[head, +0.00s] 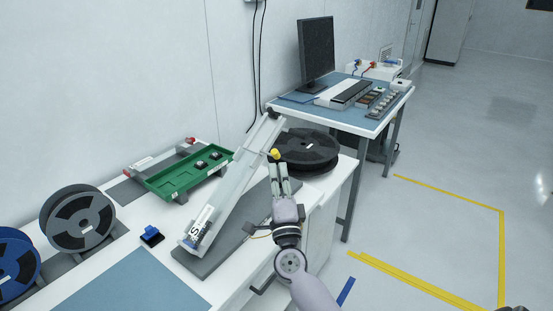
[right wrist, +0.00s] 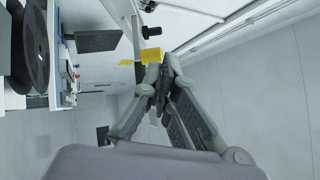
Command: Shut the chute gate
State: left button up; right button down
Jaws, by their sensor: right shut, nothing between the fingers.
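The chute (head: 232,182) is a pale, sloped channel running from upper right down to lower left above a grey base plate on the white bench. A small yellow knob (head: 275,154) shows beside its upper part; I take it for the gate's handle. My right gripper (head: 279,172) is shut and empty, its fingertips just below the knob in the head view. In the right wrist view the shut fingertips (right wrist: 163,82) are close to a yellow piece (right wrist: 151,55); I cannot tell whether they touch it. The gate plate itself is not clear.
A green tray (head: 185,174) with small dark parts lies behind the chute. A second table (head: 345,112) with a monitor (head: 316,52) is beyond. The floor at right is open.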

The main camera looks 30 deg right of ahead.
jog(key=shift+x, duration=1.45)
